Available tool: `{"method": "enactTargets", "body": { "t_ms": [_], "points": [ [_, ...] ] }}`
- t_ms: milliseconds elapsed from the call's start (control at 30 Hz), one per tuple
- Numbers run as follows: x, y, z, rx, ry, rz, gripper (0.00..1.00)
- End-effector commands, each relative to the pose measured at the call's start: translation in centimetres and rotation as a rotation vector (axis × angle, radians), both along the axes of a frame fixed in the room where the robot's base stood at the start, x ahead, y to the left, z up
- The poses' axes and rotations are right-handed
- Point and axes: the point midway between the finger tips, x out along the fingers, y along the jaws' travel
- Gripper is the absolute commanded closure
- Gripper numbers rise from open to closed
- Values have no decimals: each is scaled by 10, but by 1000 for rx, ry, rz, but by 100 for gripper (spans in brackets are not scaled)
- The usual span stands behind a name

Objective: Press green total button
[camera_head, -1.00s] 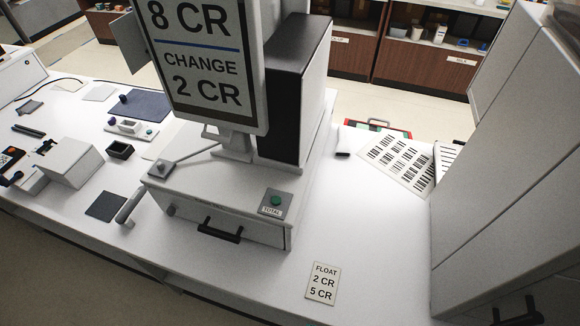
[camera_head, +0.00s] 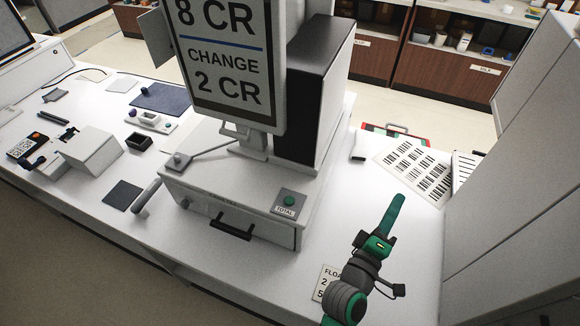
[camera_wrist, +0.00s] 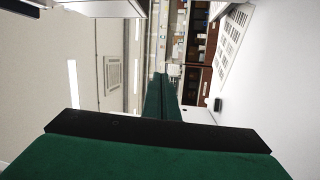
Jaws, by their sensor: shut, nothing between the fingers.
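The green total button (camera_head: 289,200) sits on a small grey plate with a TOTAL label, on top of the white till drawer unit (camera_head: 215,197), near its right front corner. The till's screen (camera_head: 222,65) above reads "8 CR, CHANGE 2 CR". My gripper (camera_head: 396,203) is to the right of the button and apart from it, over the white counter. Its green fingers are together and empty, pointing toward the back of the counter. In the wrist view the shut fingers (camera_wrist: 162,95) show, and the button is not seen there.
A FLOAT card (camera_head: 326,283) lies on the counter, partly hidden by my arm. Barcode sheets (camera_head: 418,168) lie at the back right. A tall white cabinet (camera_head: 520,170) stands at the right. A black drawer handle (camera_head: 231,230) projects from the till front. Counter between till and gripper is clear.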

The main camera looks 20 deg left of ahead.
Motion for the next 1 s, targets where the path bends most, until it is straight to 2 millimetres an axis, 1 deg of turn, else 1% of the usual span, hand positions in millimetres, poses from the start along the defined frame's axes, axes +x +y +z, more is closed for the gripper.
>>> {"method": "enactTargets", "body": {
  "t_ms": [33,200,400,500,600,733,867,1000],
  "points": [
    [13,-2,18,-29,-18,-35,100],
    [42,-17,66,-123,-30,-181,100],
    [62,-34,113,-176,2,-359,100],
    [67,-41,132,-179,39,-441,100],
    [70,-47,146,-170,92,-518,100],
    [71,-51,157,-144,182,-599,100],
    [69,-51,160,-101,297,-657,100],
    [65,-44,156,-49,445,-689,100]
  ]
}}
